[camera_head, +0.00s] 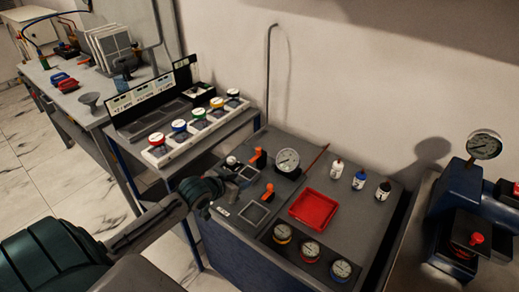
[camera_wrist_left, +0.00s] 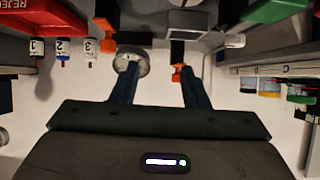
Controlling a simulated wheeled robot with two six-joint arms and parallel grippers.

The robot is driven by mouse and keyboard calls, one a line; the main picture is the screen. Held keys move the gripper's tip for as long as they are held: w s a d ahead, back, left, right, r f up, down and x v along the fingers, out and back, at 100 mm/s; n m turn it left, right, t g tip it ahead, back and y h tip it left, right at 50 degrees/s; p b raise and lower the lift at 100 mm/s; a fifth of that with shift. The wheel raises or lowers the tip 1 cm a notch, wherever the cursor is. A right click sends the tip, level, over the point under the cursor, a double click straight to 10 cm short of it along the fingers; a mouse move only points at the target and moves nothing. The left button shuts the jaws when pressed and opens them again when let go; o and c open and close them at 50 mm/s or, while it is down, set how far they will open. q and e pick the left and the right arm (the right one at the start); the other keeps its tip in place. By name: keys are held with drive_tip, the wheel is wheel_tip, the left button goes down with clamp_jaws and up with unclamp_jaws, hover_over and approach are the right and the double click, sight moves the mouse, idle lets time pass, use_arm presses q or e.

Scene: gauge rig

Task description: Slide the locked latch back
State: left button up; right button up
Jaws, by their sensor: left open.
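My left gripper (camera_head: 238,178) reaches in from the left over the left side of the grey rig top. In the left wrist view its two fingers (camera_wrist_left: 160,85) are apart, with nothing between them. A small metal fitting with a pale round knob (camera_head: 232,160) sits close by the fingers at the rig's left edge; it may be the latch. The gripper partly covers this area, so I cannot tell whether they touch. Two orange levers, one farther back (camera_head: 258,157) and one nearer (camera_head: 268,192), stand to the right of the gripper. My right gripper is not in view.
A white dial gauge (camera_head: 288,160) stands behind the red tray (camera_head: 314,209). Several small bottles (camera_head: 360,180) are at the back right. Gauges with coloured rims (camera_head: 311,250) sit along the front.

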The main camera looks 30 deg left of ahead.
use_arm(q)
drive_tip(key=t, duration=0.2)
approach(257, 149)
drive_tip(key=s, duration=0.1)
drive_tip(key=x, duration=1)
drive_tip(key=shift+w+r+p, duration=0.15)
drive_tip(key=shift+r+p, duration=0.05)
drive_tip(key=shift+p, duration=0.1)
drive_tip(key=shift+c, duration=0.4)
clamp_jaws()
